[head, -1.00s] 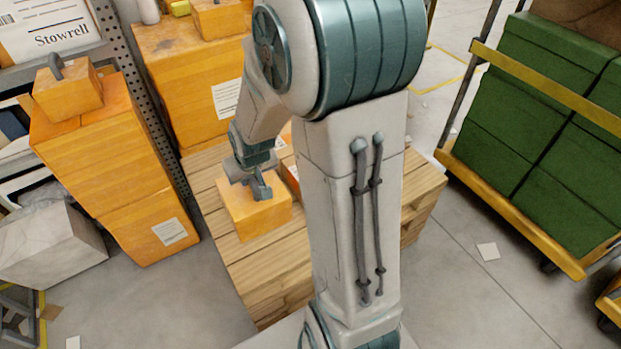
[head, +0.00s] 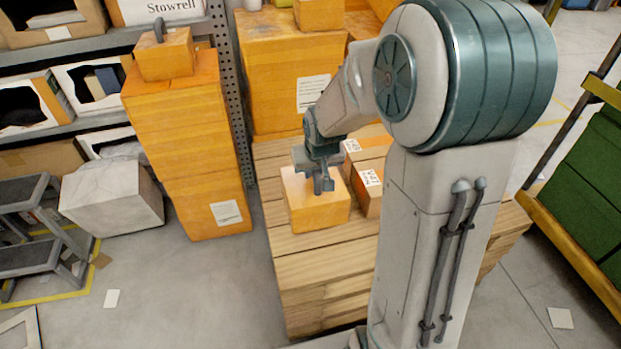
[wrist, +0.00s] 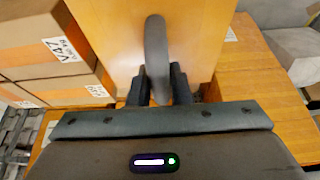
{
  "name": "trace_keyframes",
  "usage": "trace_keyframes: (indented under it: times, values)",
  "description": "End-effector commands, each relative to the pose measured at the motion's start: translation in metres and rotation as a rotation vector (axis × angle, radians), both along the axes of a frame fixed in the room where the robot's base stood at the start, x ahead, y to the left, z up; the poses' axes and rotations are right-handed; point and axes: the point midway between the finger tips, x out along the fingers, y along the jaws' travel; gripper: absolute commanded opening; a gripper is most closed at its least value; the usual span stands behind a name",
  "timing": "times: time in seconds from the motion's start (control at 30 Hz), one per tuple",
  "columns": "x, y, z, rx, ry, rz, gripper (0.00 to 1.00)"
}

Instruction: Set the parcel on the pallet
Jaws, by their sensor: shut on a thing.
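The parcel is a small orange box (head: 317,207) with a grey strap handle on top. It is over the left part of the wooden pallet (head: 325,270), beside cartons; I cannot tell whether it rests on the slats or hangs just above them. My gripper (head: 323,186) points down at its top. In the wrist view, my gripper (wrist: 158,80) has its two dark fingers shut on the handle of the parcel (wrist: 196,40). The parcel's underside is hidden.
Brown labelled cartons (head: 368,187) stand on the pallet right of the parcel. A tall orange box (head: 290,75) stands behind. Stacked orange boxes (head: 190,140), topped by a similar handled box (head: 164,56), are at left. A green-loaded cart (head: 590,170) is at right.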

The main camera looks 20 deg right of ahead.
Motion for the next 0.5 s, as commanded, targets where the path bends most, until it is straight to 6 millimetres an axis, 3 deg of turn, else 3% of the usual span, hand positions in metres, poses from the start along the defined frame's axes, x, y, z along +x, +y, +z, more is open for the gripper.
trace_keyframes:
  times: [0.23,0.5]
  values:
    - [0.045,0.003,-0.028,0.0,-0.004,0.002,0.0]
    - [0.064,0.004,-0.037,0.0,-0.005,0.0,0.0]
